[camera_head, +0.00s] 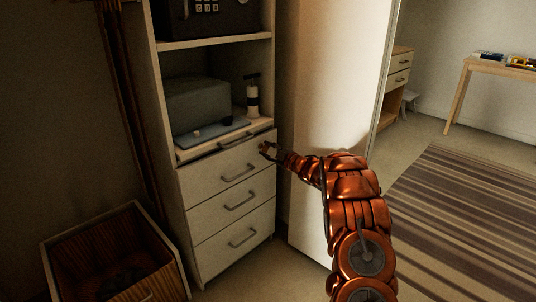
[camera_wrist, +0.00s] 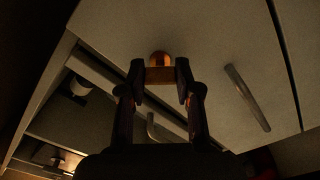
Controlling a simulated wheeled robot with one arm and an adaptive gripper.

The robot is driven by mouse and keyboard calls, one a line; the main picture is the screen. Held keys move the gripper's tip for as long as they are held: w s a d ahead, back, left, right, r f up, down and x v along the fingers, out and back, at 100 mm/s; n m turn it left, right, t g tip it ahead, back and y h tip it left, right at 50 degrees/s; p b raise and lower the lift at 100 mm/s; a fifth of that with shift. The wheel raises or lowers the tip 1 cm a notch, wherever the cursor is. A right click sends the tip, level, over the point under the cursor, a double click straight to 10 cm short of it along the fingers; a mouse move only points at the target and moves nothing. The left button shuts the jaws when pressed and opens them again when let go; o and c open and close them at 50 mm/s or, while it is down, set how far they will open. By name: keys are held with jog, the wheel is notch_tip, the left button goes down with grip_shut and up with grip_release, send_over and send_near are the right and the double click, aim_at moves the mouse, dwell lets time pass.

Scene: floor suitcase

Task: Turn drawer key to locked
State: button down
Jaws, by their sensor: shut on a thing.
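My gripper (camera_head: 267,151) is at the upper right of the white drawer cabinet (camera_head: 205,212), at the second drawer front. In the wrist view my gripper (camera_wrist: 160,78) has its two dark fingers closed on the sides of a brass-coloured key (camera_wrist: 160,75). A round brass part (camera_wrist: 159,58) shows just beyond the key, against the drawer front (camera_wrist: 205,45). The key itself is hidden or too small in the head view. I cannot tell which way the key is turned.
The top drawer (camera_head: 225,146) sticks out slightly. A grey box (camera_head: 197,104) and a dark-and-white bottle (camera_head: 252,95) stand above it. Bar handles (camera_head: 238,173) are on the drawer fronts.

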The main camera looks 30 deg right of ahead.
jog(key=n+b, duration=0.2)
jog(key=n, duration=0.1)
jog(key=shift+f+n+b, duration=0.25)
jog(key=shift+n+b, duration=0.05)
jog(key=shift+b, duration=0.1)
jog(key=shift+r+n+b, duration=0.15)
jog(key=shift+n+b, duration=1.5)
jog(key=shift+n, duration=0.35)
jog(key=c, duration=0.8)
grip_release()
jog(key=shift+r, duration=0.1)
jog(key=v, duration=1.2)
